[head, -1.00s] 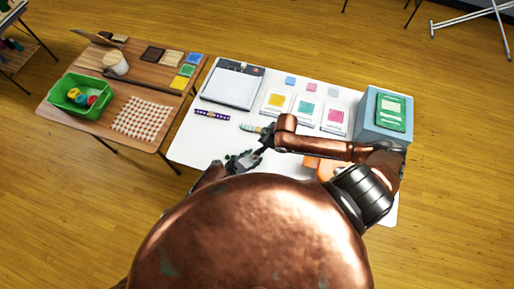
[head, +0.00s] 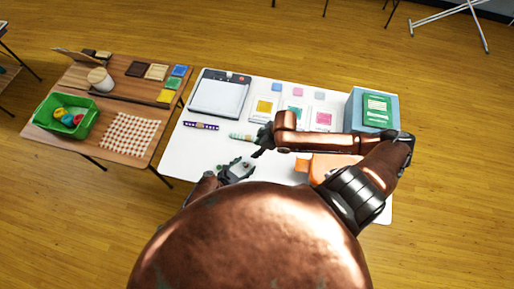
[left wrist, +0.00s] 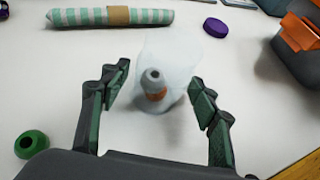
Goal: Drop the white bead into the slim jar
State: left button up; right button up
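A clear, slim jar (left wrist: 176,65) shows in the left wrist view between my left fingers. A pale grey-white bead (left wrist: 152,78) with a dark hole sits above an orange bead (left wrist: 156,95), seen in line with the jar; I cannot tell whether they are inside it or in front of it. My left gripper (left wrist: 160,98) has its fingers spread on either side, with visible gaps. It also shows in the head view (head: 238,170), low over the white table's front. My right gripper (head: 262,145) hangs over the table near the striped roll; its fingers are too small to read.
A striped roll (left wrist: 110,17) lies across the back. An orange container (left wrist: 300,33) stands right. The head view shows a paper trimmer (head: 219,93) and a blue box (head: 356,105).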

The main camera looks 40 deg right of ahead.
pick_arm(q)
jog(key=shift+o, duration=0.6)
jog(key=shift+a, duration=0.1)
jog(key=shift+w+a+r, duration=0.35)
jog(key=shift+w+a, duration=0.1)
jog(key=shift+a, duration=0.05)
jog(key=shift+s+a+r, duration=0.3)
jog(key=shift+s+a, duration=0.05)
jog(key=shift+a, duration=0.1)
jog(key=v, duration=0.6)
jog(key=s+v, duration=0.1)
jog(key=v, duration=0.2)
jog(key=shift+a, duration=0.25)
jog(key=shift+s, duration=0.1)
